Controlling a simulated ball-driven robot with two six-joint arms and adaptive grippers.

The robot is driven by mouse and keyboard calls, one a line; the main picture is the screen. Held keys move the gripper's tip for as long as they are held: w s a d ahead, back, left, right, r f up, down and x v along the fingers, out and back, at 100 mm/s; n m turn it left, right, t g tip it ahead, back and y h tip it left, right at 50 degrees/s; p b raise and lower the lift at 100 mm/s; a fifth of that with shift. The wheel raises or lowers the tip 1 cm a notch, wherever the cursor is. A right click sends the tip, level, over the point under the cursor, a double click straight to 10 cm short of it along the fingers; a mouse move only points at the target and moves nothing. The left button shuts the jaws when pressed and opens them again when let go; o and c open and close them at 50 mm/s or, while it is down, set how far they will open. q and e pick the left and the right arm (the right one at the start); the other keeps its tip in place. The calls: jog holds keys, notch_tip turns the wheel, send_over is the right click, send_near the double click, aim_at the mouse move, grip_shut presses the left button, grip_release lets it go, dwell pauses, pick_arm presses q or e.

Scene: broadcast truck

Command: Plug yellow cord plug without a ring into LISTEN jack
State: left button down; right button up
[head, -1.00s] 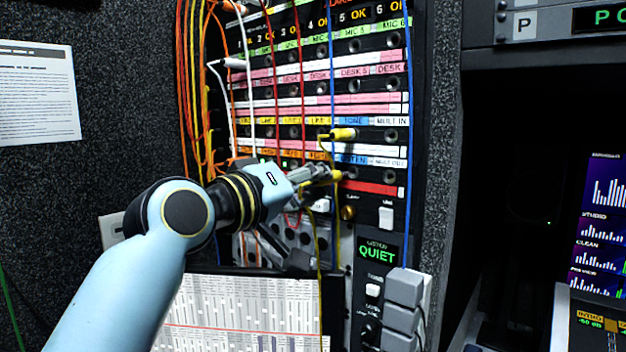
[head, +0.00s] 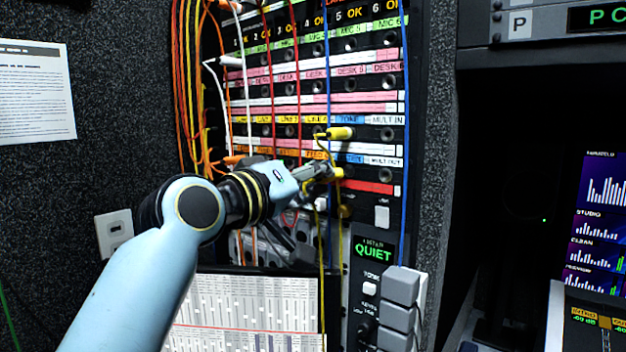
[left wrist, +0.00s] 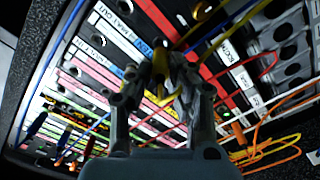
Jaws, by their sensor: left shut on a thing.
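My left gripper (head: 322,172) is shut on a yellow cord plug (head: 338,173) in front of the jack panel's lower rows. In the left wrist view the yellow plug (left wrist: 161,66) sits between the two fingers (left wrist: 160,84), its tip towards the panel. I cannot tell whether it bears a ring. The blue LISTEN label (head: 350,158) is just above and right of the held plug; the jack below it is largely hidden by the plug and gripper. I cannot tell if the plug touches it. Another yellow plug (head: 341,133) sits in the row above, under TONE. My right gripper is not in view.
Blue cords (head: 406,130), red cords (head: 297,80), and white and orange cords (head: 190,80) hang down the panel. Yellow cords hang below the gripper. A grey block stack (head: 402,290) and a fader sheet (head: 250,305) are lower down.

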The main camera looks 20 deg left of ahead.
pick_arm(q)
jog(key=shift+x, duration=1.3)
jog(key=c, duration=1.2)
grip_release()
jog(key=shift+o, duration=0.2)
jog(key=shift+s, duration=0.1)
jog(key=shift+s+a, duration=0.15)
jog(key=shift+s, duration=0.05)
jog(key=v, duration=1.1)
jog(key=shift+s, duration=0.25)
